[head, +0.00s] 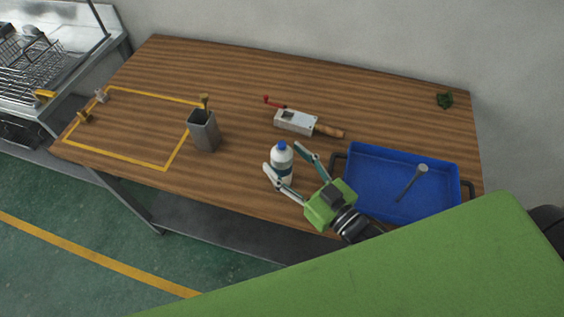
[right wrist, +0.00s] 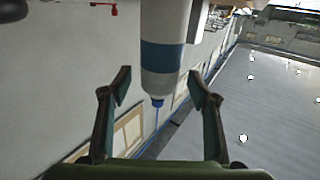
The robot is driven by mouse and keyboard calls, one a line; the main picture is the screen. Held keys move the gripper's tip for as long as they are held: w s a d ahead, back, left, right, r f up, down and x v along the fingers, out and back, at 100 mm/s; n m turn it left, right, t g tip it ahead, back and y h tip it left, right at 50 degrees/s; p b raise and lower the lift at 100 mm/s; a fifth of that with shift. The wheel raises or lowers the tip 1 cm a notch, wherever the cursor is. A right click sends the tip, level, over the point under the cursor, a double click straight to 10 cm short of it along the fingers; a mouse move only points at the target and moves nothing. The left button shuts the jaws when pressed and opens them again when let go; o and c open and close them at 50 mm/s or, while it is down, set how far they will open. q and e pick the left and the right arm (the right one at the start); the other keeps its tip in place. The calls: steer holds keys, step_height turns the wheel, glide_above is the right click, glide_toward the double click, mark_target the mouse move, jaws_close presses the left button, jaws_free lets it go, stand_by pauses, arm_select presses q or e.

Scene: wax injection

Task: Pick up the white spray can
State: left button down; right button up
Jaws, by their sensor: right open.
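The white spray can (head: 281,163) has a blue cap and a blue band and stands upright near the front edge of the wooden table. My right gripper (head: 285,158) is open, with one finger on each side of the can in the head view. In the right wrist view, the can (right wrist: 163,30) appears with its blue tip downward, between the two open fingers (right wrist: 160,88). Gaps show on both sides of it, and I see no contact. My left gripper is not in view.
A blue tray (head: 375,203) holding a grey tool (head: 409,187) is close to the right of my right gripper. A grey holder (head: 203,131) stands left of the can. A boxy device with a wooden handle (head: 296,122) lies behind it. A yellow-taped area (head: 135,157) is at left.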

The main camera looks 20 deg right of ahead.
steer(key=shift+x, duration=1.1)
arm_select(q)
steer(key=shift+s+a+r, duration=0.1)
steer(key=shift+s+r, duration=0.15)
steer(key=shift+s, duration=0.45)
arm_select(e)
steer(key=shift+s, duration=0.1)
steer(key=c, duration=1.3)
steer(key=shift+r, duration=0.1)
